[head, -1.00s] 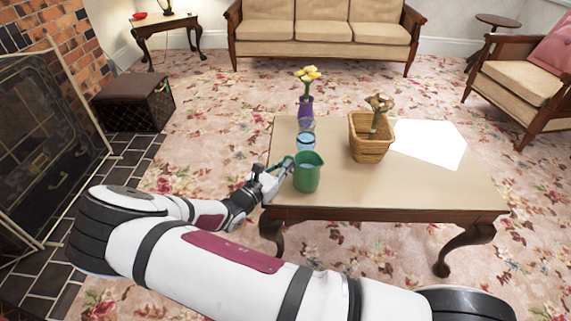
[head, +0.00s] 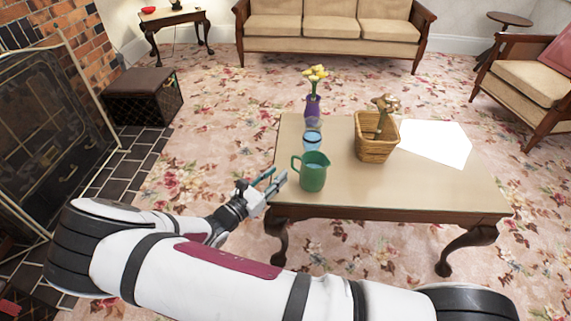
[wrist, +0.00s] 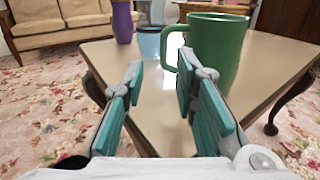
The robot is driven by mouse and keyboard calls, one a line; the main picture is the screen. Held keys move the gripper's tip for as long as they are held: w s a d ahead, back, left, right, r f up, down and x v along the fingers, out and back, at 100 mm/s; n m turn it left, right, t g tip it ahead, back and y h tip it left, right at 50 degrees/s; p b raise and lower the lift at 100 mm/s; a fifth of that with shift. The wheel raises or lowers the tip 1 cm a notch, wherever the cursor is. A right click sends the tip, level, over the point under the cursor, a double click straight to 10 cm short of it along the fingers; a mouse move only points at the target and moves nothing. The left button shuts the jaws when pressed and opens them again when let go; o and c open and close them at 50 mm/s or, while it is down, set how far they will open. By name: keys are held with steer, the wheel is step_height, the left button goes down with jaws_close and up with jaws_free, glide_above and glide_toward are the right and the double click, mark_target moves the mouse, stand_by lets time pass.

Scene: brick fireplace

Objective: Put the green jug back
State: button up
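The green jug (head: 314,173) stands upright on the left front part of the wooden coffee table (head: 430,190), its handle toward my gripper. It also shows in the wrist view (wrist: 222,45), with its handle (wrist: 176,50) on its left. My gripper (head: 274,180) is just off the table's left edge, apart from the jug. In the wrist view my gripper (wrist: 158,80) has its two teal-padded fingers spread with nothing between them. The right finger overlaps the view of the jug's lower left side.
A light blue cup (head: 312,141) stands just behind the jug. Behind it is a purple vase (head: 312,110) with yellow flowers. A wicker basket (head: 377,145) with a plant stands right of them. A bright white patch (head: 435,143) lies at the back right. The table's right front is clear.

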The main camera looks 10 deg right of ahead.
steer(key=shift+v, duration=2.05)
steer(key=shift+d, duration=0.1)
steer(key=s+d+r+m+g+y, duration=0.3)
steer(key=s+d+r+m+g, duration=0.5)
steer(key=r, duration=0.3)
steer(key=s+d+r+m+g+y, duration=0.45)
steer(key=s+r+m, duration=0.45)
steer(key=r, duration=0.3)
steer(key=s+r+m+t+y, duration=0.1)
steer(key=s+r+m+y, duration=0.2)
steer(key=s, duration=0.7)
steer(key=s+a+r+m+t+y, duration=0.1)
steer(key=s+r+m+y, duration=0.3)
steer(key=s, duration=0.7)
steer(key=shift+s+a+r+m, duration=0.2)
steer(key=shift+r+m, duration=0.4)
steer(key=shift+m, duration=0.3)
steer(key=shift+w+p, duration=0.1)
steer(key=shift+p, duration=0.2)
